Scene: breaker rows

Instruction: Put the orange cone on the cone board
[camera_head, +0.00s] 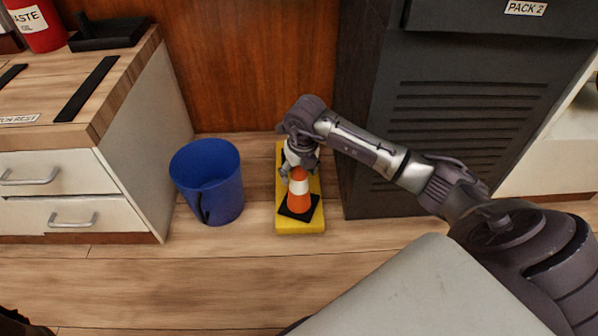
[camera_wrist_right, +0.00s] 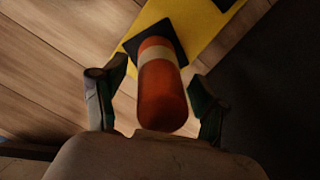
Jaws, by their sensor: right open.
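The orange cone (camera_head: 299,188) with a white band and a black square base stands upright on the yellow cone board (camera_head: 300,226) on the floor. In the right wrist view the cone (camera_wrist_right: 162,95) lies between the two open fingers of my right gripper (camera_wrist_right: 157,103), with a visible space on each side. The cone's base rests on the yellow board (camera_wrist_right: 188,22) there. In the head view my right gripper (camera_head: 298,163) is at the cone's top, reaching down from above and partly hiding the board's far end.
A blue bucket (camera_head: 208,182) stands on the floor left of the board. A dark vented cabinet (camera_head: 450,110) is close on the right. White drawers (camera_head: 60,190) stand at the left, and a brown wood panel (camera_head: 250,65) is behind. The floor in front is clear.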

